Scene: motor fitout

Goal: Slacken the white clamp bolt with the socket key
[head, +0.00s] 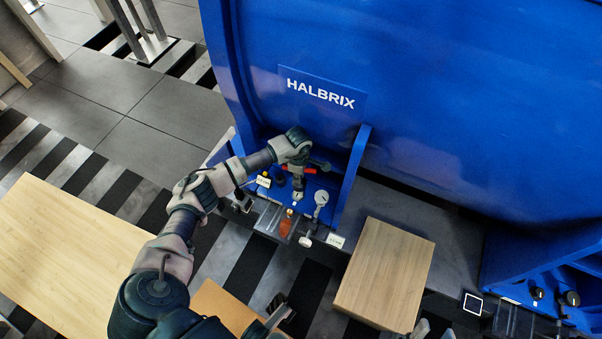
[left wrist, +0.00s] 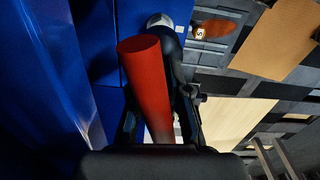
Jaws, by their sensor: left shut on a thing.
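My left gripper (head: 300,163) reaches in from the left to the panel under the blue housing. It is shut on the red handle (head: 318,168) of the socket key, which also shows as a thick red bar between the fingers in the left wrist view (left wrist: 148,85). The key's grey shaft (head: 298,183) points down at a small white piece (head: 297,197), likely the white clamp bolt. I cannot tell whether the socket sits around the bolt or just above it.
Blue side walls (head: 352,170) flank the panel. A wooden box top (head: 386,275) is at lower right, and a wooden table (head: 70,260) at left.

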